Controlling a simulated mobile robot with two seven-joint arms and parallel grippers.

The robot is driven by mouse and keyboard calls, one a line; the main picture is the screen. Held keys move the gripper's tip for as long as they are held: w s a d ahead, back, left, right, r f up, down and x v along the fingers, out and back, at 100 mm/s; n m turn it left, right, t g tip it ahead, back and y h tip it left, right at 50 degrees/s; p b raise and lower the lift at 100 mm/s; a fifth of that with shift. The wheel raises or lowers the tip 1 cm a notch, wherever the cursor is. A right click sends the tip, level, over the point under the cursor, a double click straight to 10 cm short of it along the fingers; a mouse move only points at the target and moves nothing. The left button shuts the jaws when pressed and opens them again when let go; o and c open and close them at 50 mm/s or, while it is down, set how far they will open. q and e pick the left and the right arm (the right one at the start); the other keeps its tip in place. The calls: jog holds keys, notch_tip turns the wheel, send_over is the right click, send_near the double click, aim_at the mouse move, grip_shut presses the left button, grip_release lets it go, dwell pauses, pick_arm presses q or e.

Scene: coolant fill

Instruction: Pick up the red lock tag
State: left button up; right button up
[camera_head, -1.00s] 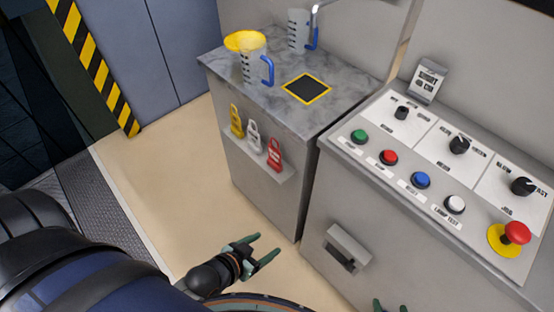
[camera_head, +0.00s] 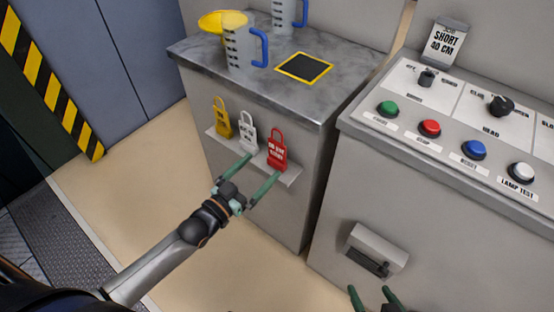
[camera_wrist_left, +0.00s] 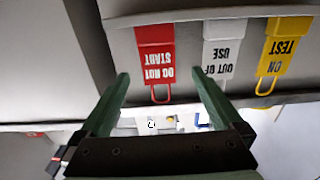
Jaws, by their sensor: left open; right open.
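The red lock tag (camera_head: 277,151) stands on a small grey ledge on the front of the left cabinet, at the right end of a row of tags. In the left wrist view the red tag (camera_wrist_left: 156,62) appears upside down, ahead of and between the open fingers, left of their midline. My left gripper (camera_head: 257,172) is open and empty, just in front of the ledge, with its fingers pointing toward the tags and apart from the red one. My right gripper (camera_head: 372,297) shows only its fingertips at the bottom edge; it is open and empty.
A white tag (camera_head: 247,132) and a yellow tag (camera_head: 222,119) stand to the left on the same ledge (camera_head: 219,140). A measuring jug (camera_head: 240,50) with a yellow funnel stands on the cabinet top. A control panel with buttons (camera_head: 429,128) is at the right.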

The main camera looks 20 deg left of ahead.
aim_at(276, 153)
pick_arm(q)
jog(key=shift+b+x, duration=0.65)
jog(key=shift+x, duration=3.15)
jog(key=shift+s+d, duration=0.1)
jog(key=c, duration=1.4)
jog(key=shift+o, duration=0.2)
jog(key=shift+r, duration=0.1)
